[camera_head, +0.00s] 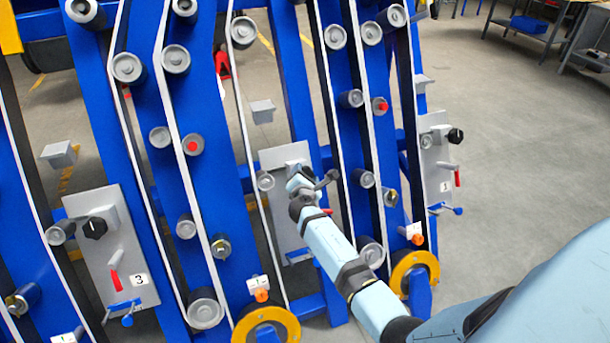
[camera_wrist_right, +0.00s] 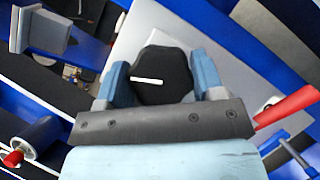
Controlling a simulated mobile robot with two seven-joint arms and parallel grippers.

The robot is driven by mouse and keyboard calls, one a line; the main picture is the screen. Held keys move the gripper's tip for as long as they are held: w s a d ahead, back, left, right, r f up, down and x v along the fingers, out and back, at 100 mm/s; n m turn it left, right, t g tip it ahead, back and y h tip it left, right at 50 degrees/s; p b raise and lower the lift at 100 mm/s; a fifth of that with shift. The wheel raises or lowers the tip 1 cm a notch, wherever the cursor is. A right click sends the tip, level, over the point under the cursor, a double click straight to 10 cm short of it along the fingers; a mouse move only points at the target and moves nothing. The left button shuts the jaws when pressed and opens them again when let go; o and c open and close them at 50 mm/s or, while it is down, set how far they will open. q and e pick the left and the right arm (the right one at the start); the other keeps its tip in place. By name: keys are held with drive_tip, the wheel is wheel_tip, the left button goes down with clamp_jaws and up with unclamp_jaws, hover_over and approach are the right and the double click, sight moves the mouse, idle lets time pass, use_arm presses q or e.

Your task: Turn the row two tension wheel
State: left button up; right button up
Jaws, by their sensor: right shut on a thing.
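The row two tension wheel is a black lobed knob (camera_wrist_right: 168,70) with a white mark, seen in the right wrist view in front of a grey panel (camera_wrist_right: 225,60). My right gripper (camera_wrist_right: 160,84) has its blue fingers on both sides of the knob and is shut on it. In the head view my right gripper (camera_head: 301,180) reaches the middle grey panel (camera_head: 283,222). The arm and gripper hide the knob there, along with part of the panel. My left gripper is not in view.
The panel marked 3 (camera_head: 110,250), with its black knob (camera_head: 95,228), stands at the left. The panel marked 1 (camera_head: 436,170) and its black knob (camera_head: 456,136) stand at the right. Blue beams, belts and rollers surround them. A red lever (camera_wrist_right: 288,107) lies close to my right gripper.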

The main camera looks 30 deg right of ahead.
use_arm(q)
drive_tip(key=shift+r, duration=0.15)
use_arm(e)
drive_tip(key=shift+m+g, duration=0.3)
drive_tip(key=shift+m, duration=0.2)
drive_tip(key=o, duration=0.9)
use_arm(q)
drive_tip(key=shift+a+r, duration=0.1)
